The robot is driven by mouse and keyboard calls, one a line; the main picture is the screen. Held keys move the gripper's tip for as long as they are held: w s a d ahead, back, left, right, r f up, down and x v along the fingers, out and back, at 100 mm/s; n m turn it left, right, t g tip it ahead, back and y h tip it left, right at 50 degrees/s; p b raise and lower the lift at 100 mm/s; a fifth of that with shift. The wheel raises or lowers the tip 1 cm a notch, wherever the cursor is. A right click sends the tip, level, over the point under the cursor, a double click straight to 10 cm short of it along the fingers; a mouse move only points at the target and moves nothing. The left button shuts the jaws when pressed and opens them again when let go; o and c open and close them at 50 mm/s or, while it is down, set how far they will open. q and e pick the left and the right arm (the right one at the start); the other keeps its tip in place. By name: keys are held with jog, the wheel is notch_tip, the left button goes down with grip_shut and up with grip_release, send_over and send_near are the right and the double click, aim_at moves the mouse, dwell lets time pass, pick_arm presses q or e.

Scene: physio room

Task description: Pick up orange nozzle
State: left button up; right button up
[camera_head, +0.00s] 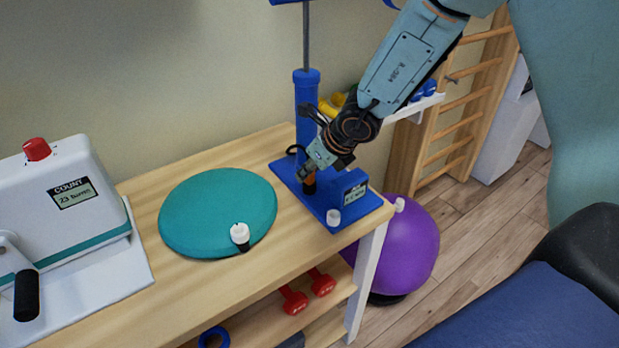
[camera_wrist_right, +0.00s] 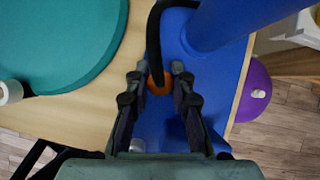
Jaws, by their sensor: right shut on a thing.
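The orange nozzle (camera_wrist_right: 160,84) sits between the fingertips of my right gripper (camera_wrist_right: 159,80) in the right wrist view, with a black hose running to it from the top. The gripper is shut on it. In the head view my right gripper (camera_head: 310,172) reaches down to the blue pump base (camera_head: 330,207), and a little of the nozzle (camera_head: 309,180) shows there. I cannot tell whether the nozzle is clear of the base. My left gripper is not in view.
The blue pump cylinder (camera_head: 307,100) stands upright close behind my right gripper. A teal disc cushion (camera_head: 205,215) with a white-capped item (camera_head: 240,235) lies left on the wooden table (camera_head: 155,192). A purple ball (camera_head: 410,250) is on the floor. A white counter machine (camera_head: 75,205) stands far left.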

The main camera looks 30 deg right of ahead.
grip_shut()
